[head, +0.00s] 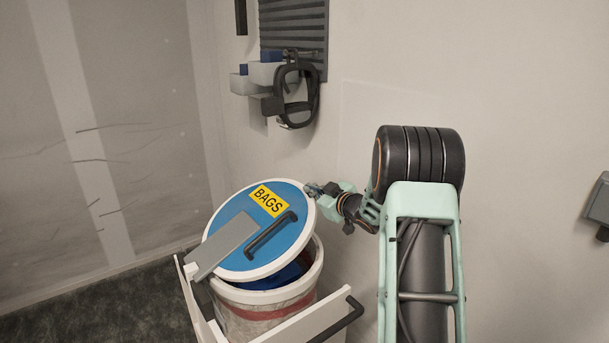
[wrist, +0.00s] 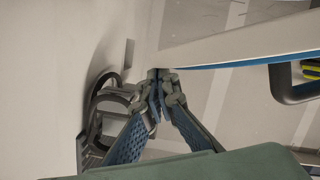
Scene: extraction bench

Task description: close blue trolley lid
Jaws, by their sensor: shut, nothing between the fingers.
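The blue trolley lid (head: 247,231) has a white rim, a yellow BAGS label (head: 268,200) and a black handle (head: 270,234). It sits tilted over a round bin (head: 268,312), with a gap at the front right where blue contents show. My gripper (head: 312,189) is at the lid's upper right rim, with its fingers shut and empty. In the wrist view the fingertips (wrist: 159,84) are close to the lid's white rim (wrist: 235,42), and the handle (wrist: 286,86) shows at the right. I cannot tell whether the fingers touch the rim.
A grey flat plate (head: 222,245) lies across the lid's left side. The white trolley frame (head: 310,322) with a black push handle (head: 342,322) surrounds the bin. A wall stands close behind my gripper.

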